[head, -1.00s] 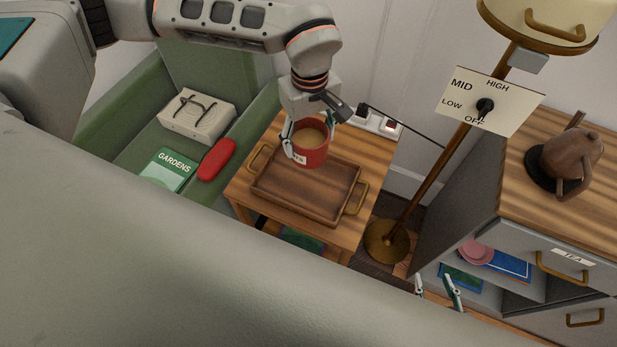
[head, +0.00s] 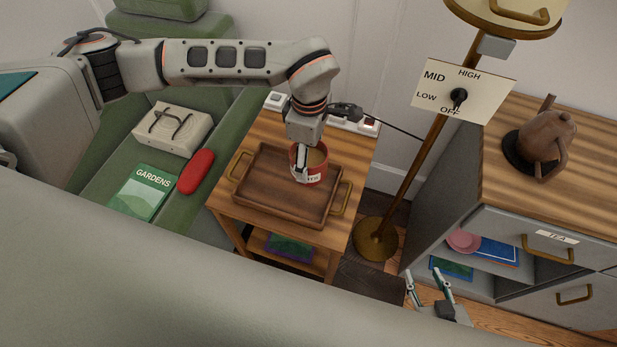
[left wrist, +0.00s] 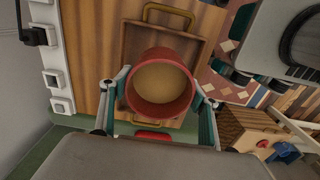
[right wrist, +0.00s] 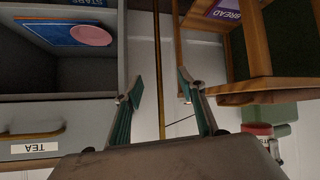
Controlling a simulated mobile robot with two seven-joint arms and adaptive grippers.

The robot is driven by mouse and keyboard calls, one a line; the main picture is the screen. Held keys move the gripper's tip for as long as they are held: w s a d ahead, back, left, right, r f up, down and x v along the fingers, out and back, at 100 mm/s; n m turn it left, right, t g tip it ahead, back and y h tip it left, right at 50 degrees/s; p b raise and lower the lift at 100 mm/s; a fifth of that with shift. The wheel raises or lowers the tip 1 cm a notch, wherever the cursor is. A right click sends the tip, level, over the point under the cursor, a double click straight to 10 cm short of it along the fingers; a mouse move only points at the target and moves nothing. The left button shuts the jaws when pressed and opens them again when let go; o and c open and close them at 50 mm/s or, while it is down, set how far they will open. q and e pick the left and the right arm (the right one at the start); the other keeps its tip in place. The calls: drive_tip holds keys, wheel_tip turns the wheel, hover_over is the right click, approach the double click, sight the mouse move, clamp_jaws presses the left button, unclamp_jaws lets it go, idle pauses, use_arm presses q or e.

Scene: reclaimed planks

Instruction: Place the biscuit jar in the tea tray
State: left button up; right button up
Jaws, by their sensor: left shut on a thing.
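The biscuit jar (head: 316,158) is a red open-topped jar with a white label, tan inside. My left gripper (head: 303,165) is shut on it, with its fingers on either side of the jar in the left wrist view (left wrist: 162,100). The jar is upright over the right rear part of the brown wooden tea tray (head: 270,205). I cannot tell whether its base touches the tray. The tray lies on a small wooden side table and has brass handles at both ends. My right gripper (head: 428,287) is open and empty, low beside the grey cabinet; its fingers are apart in the right wrist view (right wrist: 164,95).
A brass lamp stand (head: 376,240) with a dial sign stands right of the table. A grey cabinet (head: 450,195) holds a brown teapot (head: 541,145) on top. A green sofa at left carries a gardens book (head: 143,191), a red case (head: 196,171) and a pale box (head: 173,130).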

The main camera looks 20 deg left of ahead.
use_arm(q)
wheel_tip(320, 180, down, 9)
drive_tip(key=shift+f+b, duration=0.1)
drive_tip(key=shift+b, duration=0.4)
use_arm(e)
drive_tip(key=shift+w+d, duration=0.1)
drive_tip(key=shift+w, duration=0.2)
drive_tip(key=shift+f, duration=0.1)
use_arm(q)
drive_tip(key=o, duration=1.6)
drive_tip(key=shift+f, duration=0.15)
drive_tip(key=shift+c, duration=0.2)
use_arm(e)
drive_tip(key=shift+f, duration=0.1)
use_arm(q)
wheel_tip(320, 180, up, 12)
drive_tip(key=shift+r+p, duration=0.15)
drive_tip(key=shift+p, duration=0.45)
use_arm(e)
drive_tip(key=shift+s+r, duration=0.3)
drive_tip(key=shift+r, duration=0.05)
